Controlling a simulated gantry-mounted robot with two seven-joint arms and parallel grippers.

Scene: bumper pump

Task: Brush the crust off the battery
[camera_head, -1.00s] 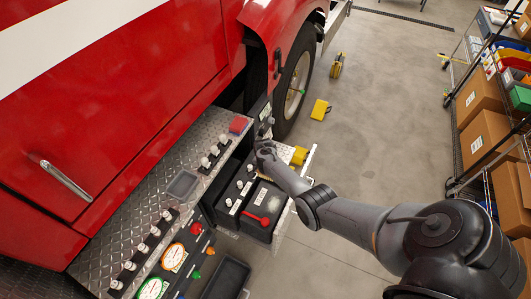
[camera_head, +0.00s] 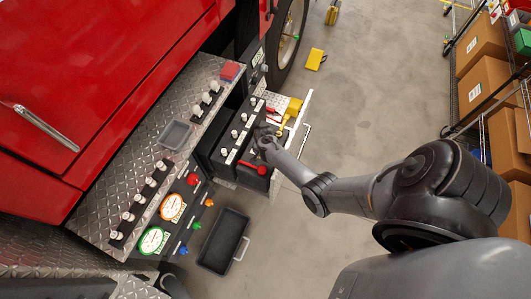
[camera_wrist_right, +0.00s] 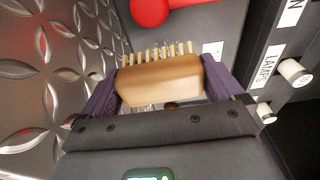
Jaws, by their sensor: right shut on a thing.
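My right gripper (camera_head: 262,137) is at the black battery box (camera_head: 258,182) in the truck's bumper compartment. It is shut on a brush (camera_wrist_right: 160,78) with a tan wooden back. Purple finger pads grip the brush at both ends in the right wrist view. Its pale bristles point away from my palm, over a dark surface beside a red lever (camera_wrist_right: 150,10). The lever (camera_head: 250,167) also shows on the box in the head view. A few whitish bits show near the brush, but the crust is mostly hidden. My left gripper is not seen.
A switch panel labelled LAMPS (camera_wrist_right: 285,65) stands close to the right of the brush. Diamond plate (camera_head: 140,190) lies left. An open grey tray (camera_head: 177,134) sits on the plate; a dark bin (camera_head: 223,240) is below. A yellow block (camera_head: 315,59) lies on open floor.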

